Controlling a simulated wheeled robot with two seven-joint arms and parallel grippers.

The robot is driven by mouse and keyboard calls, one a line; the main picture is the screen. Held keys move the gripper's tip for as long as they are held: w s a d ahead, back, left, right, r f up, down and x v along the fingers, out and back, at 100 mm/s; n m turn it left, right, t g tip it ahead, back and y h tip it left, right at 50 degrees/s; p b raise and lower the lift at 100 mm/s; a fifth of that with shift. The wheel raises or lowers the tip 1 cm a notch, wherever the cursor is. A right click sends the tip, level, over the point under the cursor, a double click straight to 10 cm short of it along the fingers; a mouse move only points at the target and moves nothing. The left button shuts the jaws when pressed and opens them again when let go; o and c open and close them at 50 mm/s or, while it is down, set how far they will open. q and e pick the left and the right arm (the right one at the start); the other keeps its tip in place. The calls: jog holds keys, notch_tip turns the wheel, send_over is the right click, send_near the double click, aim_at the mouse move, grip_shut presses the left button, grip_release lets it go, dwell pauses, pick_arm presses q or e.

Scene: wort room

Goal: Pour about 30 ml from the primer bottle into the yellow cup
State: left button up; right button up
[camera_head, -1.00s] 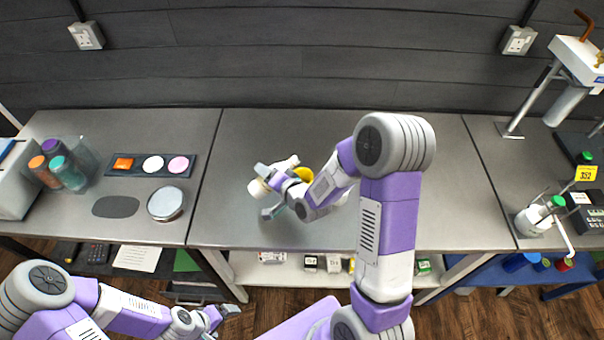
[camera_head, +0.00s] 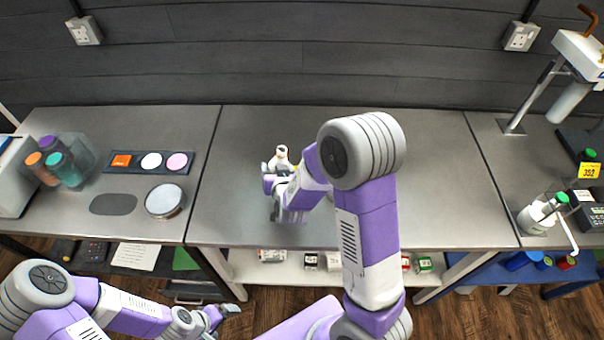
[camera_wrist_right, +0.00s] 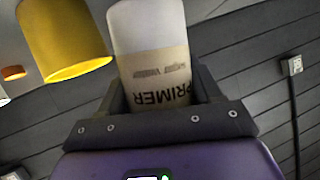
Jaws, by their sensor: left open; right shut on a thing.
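The primer bottle (camera_wrist_right: 158,68), white with a tan label reading PRIMER, is held between the fingers of my right gripper (camera_head: 277,188). In the head view the white bottle (camera_head: 281,157) looks about upright, its neck toward the wall. The yellow cup (camera_wrist_right: 66,42) shows beside the bottle in the right wrist view, with a gap between them. In the head view my right arm hides nearly all of the cup. I cannot see the liquid level in either. My left gripper (camera_head: 224,316) is open and empty, low in front of the bench.
A dark strip with coloured discs (camera_head: 151,161), a round metal dish (camera_head: 165,201) and a bin of capped bottles (camera_head: 62,163) stand at left. A green-capped bottle (camera_head: 540,215) and a stand are at right. The middle bench (camera_head: 430,190) is clear right of my arm.

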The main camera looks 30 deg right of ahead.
jog(key=shift+d+n+h, duration=0.1)
jog(key=shift+n+h, duration=0.5)
jog(key=shift+n, duration=0.2)
